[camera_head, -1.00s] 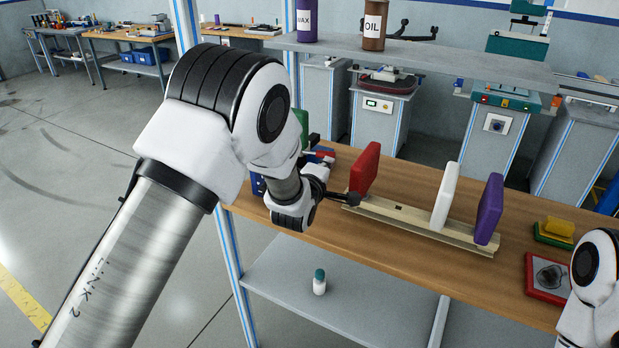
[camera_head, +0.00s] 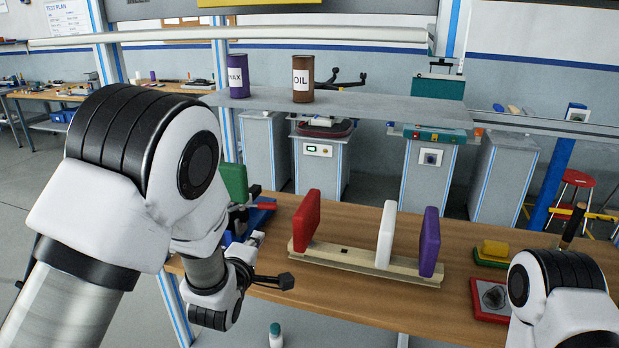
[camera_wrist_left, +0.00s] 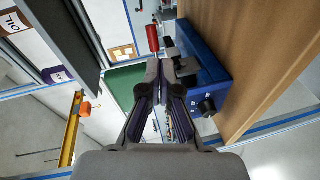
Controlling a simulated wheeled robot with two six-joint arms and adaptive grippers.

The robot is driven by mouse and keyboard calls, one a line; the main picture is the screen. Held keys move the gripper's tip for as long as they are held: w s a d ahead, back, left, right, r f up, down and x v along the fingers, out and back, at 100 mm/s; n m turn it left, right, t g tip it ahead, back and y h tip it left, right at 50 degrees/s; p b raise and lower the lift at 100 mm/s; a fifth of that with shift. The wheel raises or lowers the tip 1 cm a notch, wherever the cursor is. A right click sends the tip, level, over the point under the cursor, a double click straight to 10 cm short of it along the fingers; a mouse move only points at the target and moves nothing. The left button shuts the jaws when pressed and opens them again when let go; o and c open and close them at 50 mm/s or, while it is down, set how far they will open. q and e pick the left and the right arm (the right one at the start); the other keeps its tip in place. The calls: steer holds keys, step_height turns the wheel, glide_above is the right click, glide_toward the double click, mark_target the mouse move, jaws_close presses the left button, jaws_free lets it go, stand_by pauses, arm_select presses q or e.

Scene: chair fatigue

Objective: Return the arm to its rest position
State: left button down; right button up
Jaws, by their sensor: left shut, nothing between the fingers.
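My left arm comes in from the left in the head view, and its gripper (camera_head: 284,282) is near the front left of the wooden bench (camera_head: 370,305). The gripper is shut and holds nothing. It is to the left of the wooden rack (camera_head: 360,262), apart from it. In the left wrist view my gripper's fingers (camera_wrist_left: 166,68) point toward a blue vise-like device (camera_wrist_left: 205,65) with a red handle (camera_wrist_left: 153,38). My right arm shows only as a link at the lower right of the head view, and its gripper is out of view.
The rack holds a red pad (camera_head: 306,220), a white pad (camera_head: 386,235) and a purple pad (camera_head: 429,242) upright. A grey shelf (camera_head: 340,105) above the bench carries a purple WAX can (camera_head: 238,76) and a brown OIL can (camera_head: 302,79). A red-framed tray (camera_head: 476,300) lies at right.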

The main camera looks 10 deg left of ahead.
arm_select(q)
steer(key=s+a+f+m+g, duration=0.2)
steer(key=s+f+m+g, duration=0.2)
steer(key=s+f, duration=0.5)
steer(key=s+a+f+m+g, duration=0.25)
steer(key=s+f+g, duration=0.2)
steer(key=f, duration=0.95)
steer(key=s+f+m+g, duration=0.3)
steer(key=s+f+m, duration=0.1)
steer(key=s, duration=0.8)
steer(key=s+a+f+m+g, duration=0.1)
steer(key=s+f+m+g, duration=0.3)
steer(key=s, duration=0.9)
step_height(320, 180, down, 3)
steer(key=shift+a+r+m, duration=0.15)
steer(key=shift+m, duration=0.3)
